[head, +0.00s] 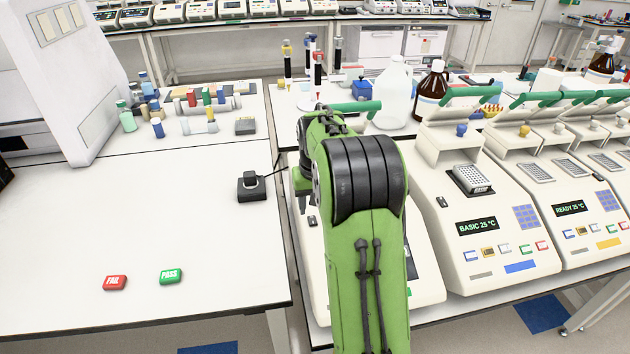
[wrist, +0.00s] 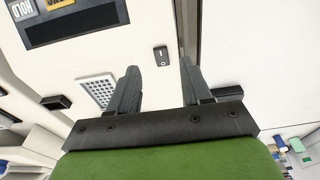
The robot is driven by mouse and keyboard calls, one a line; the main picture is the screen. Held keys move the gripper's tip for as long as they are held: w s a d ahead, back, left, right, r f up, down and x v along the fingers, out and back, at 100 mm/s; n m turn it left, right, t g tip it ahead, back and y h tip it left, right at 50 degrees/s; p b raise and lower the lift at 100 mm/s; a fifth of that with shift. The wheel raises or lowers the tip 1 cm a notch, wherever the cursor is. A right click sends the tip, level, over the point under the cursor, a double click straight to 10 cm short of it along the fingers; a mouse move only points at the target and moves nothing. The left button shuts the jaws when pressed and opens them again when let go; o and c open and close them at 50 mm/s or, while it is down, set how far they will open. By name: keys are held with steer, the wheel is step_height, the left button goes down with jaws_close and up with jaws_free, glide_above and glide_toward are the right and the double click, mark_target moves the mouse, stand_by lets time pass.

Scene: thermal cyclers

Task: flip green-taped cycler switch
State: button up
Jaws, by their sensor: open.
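The leftmost cycler (head: 423,270) in the head view is mostly hidden behind my arm. A small patch of green tape (head: 408,292) shows at its front, beside my arm. A small black rocker switch (head: 312,221) is on its left part. The wrist view shows a black rocker switch (wrist: 161,55) with a white mark on a pale casing, just beyond and between my fingertips. My gripper (wrist: 160,70) is open and empty, its two dark fingers apart. In the head view my gripper (head: 303,203) points down over this cycler's left side. Contact with the casing cannot be told.
A blue-taped cycler (head: 440,243) and a yellow-taped cycler (head: 570,245) stand to the right. The left table (head: 200,230) holds a black box with a cable (head: 251,187), a red FAIL button (head: 115,282) and a green PASS button (head: 171,276). Bottles stand behind.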

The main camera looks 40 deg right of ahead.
step_height(320, 180, up, 10)
steer(key=s+p, duration=0.1)
steer(key=shift+a+p, duration=0.3)
steer(key=shift+p, duration=0.05)
steer(key=shift+s, duration=0.1)
steer(key=s+a+r+n+t, duration=0.2)
steer(key=s+a, duration=0.6)
steer(key=s+a+r+n+t, duration=0.1)
steer(key=s+a+r+n, duration=0.1)
steer(key=s+a, duration=0.65)
steer(key=s+a+f+n+t, duration=0.1)
steer(key=s+a+f, duration=0.2)
steer(key=s, duration=0.3)
steer(key=shift+s+a+f+y, duration=0.2)
steer(key=shift+s+f+y, duration=0.05)
steer(key=shift+f+y, duration=0.15)
